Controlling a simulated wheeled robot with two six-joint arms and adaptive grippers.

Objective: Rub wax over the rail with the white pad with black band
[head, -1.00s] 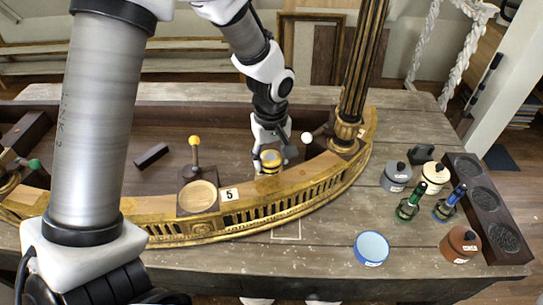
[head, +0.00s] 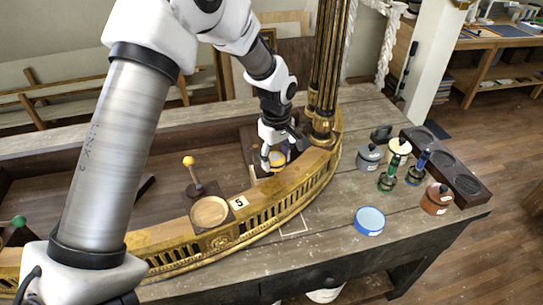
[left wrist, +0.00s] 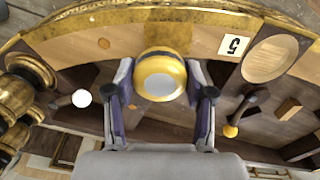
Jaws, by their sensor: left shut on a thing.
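My left gripper (head: 276,165) is shut on a small round pad (head: 278,158), at the inner edge of the curved gilt rail (head: 275,188). In the left wrist view the pad (left wrist: 160,75) shows a yellow body, a pale disc on its face and a dark band, between the two fingers of the gripper (left wrist: 160,82). The pad lies over or against the gilt rail (left wrist: 110,35); I cannot tell whether it touches. My right gripper is not in view.
A yellow-knobbed lever (head: 189,162) stands left, a gilt column (head: 325,75) right. Several pots, bottles and a blue-rimmed dish (head: 369,220) stand on the bench at right.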

